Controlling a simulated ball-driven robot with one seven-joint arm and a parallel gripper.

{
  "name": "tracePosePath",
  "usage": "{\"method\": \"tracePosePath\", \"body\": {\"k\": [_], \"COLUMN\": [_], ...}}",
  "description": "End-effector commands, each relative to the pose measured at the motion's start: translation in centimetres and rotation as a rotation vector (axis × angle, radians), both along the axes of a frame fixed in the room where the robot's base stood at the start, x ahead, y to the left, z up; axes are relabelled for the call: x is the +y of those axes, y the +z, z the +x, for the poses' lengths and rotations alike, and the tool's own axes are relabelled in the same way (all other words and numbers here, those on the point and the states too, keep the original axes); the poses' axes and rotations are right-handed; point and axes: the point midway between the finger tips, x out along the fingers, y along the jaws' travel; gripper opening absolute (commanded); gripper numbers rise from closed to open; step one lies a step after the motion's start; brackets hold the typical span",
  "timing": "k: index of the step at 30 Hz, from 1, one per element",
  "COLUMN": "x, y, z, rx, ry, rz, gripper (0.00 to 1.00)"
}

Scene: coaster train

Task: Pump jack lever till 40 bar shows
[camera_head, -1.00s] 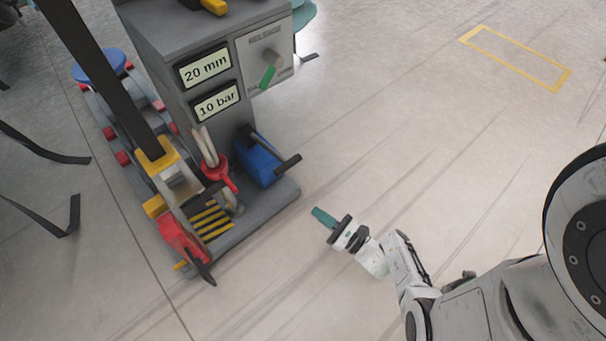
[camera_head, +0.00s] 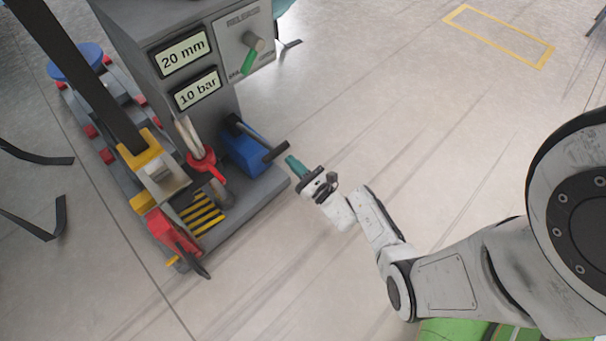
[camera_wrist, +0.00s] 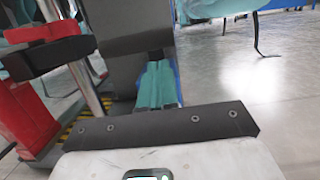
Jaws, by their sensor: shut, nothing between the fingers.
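The jack is a blue pump body (camera_head: 240,148) on the grey base, with a dark lever whose end bar (camera_head: 274,151) sticks out to the right. The lower display (camera_head: 195,90) reads 10 bar. The upper display (camera_head: 182,54) reads 20 mm. My gripper (camera_head: 292,163) has teal fingers, shut and empty, just right of and slightly below the lever's end bar in the head view. I cannot tell whether they touch. In the wrist view the shut fingers (camera_wrist: 157,85) point at a dark part with a blue edge beside it; the lever's outline is not clear there.
A release panel (camera_head: 236,45) with a green-tipped knob (camera_head: 250,58) is beside the displays. A red valve handle (camera_head: 203,160) and a red clamp (camera_head: 172,232) stand left of the pump. Open floor lies right of the base.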

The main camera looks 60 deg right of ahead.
Motion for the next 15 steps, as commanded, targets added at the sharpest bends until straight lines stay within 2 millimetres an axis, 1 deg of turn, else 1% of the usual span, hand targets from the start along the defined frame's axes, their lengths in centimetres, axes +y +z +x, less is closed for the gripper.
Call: {"method": "tracePosePath", "body": {"k": [1,6,15], "x": [-0.04,-0.20,-0.21], "y": [0.54,1.17,1.20], "z": [0.28,0.70,0.73], "rx": [0.000,0.000,0.000], "ry": [0.002,0.000,0.000], "rz": [-0.003,-0.001,0.000], "gripper": [0.00,0.00,0.00]}}
